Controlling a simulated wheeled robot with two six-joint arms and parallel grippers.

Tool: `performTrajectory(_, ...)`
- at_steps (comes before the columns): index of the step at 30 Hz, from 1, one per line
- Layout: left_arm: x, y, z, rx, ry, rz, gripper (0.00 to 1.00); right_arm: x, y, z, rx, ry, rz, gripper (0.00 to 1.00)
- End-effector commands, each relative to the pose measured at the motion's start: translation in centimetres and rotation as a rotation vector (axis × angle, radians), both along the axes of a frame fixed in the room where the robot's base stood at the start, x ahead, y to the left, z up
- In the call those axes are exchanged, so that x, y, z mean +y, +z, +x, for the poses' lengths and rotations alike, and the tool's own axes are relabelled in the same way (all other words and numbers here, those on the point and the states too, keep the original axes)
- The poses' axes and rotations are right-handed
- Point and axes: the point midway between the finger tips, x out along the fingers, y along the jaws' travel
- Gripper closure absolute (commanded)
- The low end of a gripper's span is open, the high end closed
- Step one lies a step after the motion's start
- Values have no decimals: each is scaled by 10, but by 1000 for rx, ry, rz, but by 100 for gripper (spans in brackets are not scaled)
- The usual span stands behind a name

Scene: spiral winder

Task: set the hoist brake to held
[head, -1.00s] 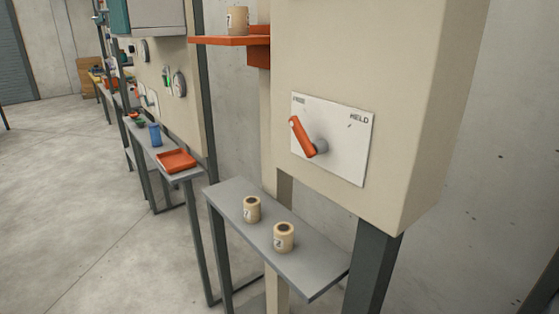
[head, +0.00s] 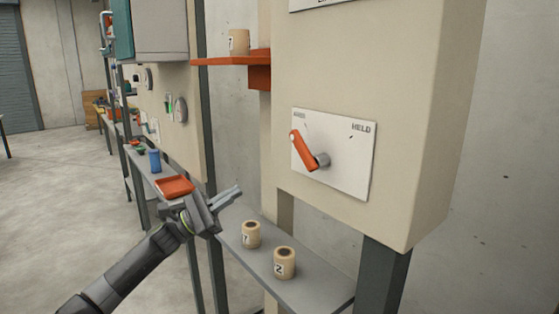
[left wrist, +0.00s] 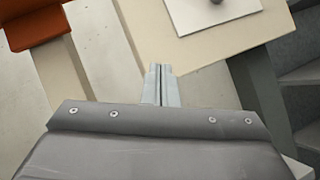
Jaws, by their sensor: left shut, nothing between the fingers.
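The hoist brake is an orange lever (head: 303,150) on a grey hub, mounted on a white plate (head: 345,178) on the front of a beige cabinet. The lever tilts up and left, toward the plate's left label, away from the word HELD at the upper right. My left gripper (head: 238,190) is shut and empty, left of and below the plate, apart from the lever. In the left wrist view its fingers (left wrist: 161,72) are together, and the white plate (left wrist: 212,14) and part of the hub show at the top. My right gripper is not in view.
A grey shelf (head: 300,290) below the cabinet holds two tan numbered rolls, one (head: 251,235) behind the other (head: 285,263). An orange bracket shelf (head: 230,61) holds another roll (head: 239,41). A side bench with an orange tray (head: 174,187) stands at left.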

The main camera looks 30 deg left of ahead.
Motion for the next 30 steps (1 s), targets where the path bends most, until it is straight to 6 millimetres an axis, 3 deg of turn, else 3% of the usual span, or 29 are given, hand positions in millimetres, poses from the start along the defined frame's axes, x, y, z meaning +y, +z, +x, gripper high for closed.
performTrajectory(3, -17, 29, -15, -157, -12, 136, 100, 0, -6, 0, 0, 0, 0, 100)
performTrajectory(6, -25, 41, -23, -237, -16, 199, 100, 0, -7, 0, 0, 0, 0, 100)
performTrajectory(22, -33, 52, -25, -282, -17, 230, 100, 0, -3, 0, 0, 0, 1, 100)
performTrajectory(30, -64, 78, -6, -285, -20, 226, 100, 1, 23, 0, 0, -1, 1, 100)
